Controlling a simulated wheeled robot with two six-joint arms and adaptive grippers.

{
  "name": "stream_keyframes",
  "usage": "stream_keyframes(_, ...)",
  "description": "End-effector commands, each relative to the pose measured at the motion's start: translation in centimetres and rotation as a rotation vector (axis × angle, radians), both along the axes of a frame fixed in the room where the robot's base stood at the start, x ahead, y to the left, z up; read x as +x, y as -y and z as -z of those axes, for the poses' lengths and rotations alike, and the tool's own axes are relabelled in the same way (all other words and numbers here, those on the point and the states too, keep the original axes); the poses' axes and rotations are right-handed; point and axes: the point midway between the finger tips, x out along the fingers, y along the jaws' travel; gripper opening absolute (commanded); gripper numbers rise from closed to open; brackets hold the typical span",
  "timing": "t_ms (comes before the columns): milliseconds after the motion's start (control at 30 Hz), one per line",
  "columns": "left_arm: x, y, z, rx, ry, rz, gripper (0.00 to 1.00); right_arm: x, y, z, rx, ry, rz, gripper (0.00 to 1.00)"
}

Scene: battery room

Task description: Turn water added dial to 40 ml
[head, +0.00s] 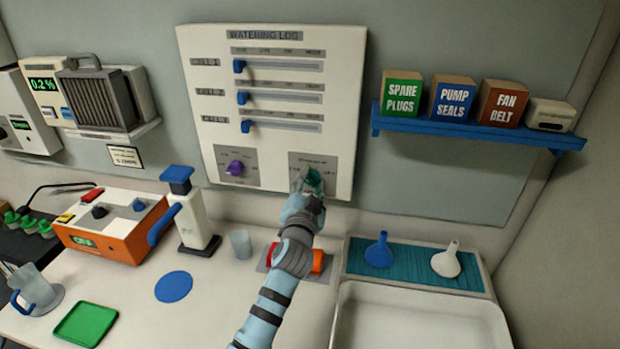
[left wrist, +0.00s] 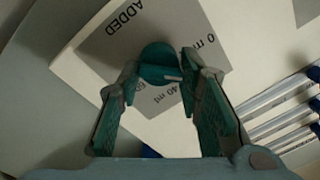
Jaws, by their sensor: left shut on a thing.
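The water added dial is a teal round knob (head: 315,179) on a grey label plate at the lower right of the white Watering Log panel (head: 210,125). My left gripper (head: 306,187) reaches up to it and is shut on it. In the left wrist view, the teal dial (left wrist: 158,62) sits between the two teal-padded fingers. A pale pointer mark on it points right in that view, between the "0 ml" and "40 ml" labels; its exact setting I cannot tell. The fingers hide part of the plate. My right gripper is not in view.
A purple dial (head: 236,168) is left of the teal one, below several blue sliders. Beneath stand a white dispenser with a blue top (head: 190,213), a clear cup (head: 241,244) and a red-orange object (head: 318,261). A blue shelf (head: 480,132) holds boxes at right.

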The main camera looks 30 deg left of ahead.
Motion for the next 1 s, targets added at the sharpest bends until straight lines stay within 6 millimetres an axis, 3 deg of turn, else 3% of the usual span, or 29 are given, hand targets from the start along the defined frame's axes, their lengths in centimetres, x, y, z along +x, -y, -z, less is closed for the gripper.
stream_keyframes(1000,-0.1,-0.1,0.4,0.911,-0.242,-0.002,0.05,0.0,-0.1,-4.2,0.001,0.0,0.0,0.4)
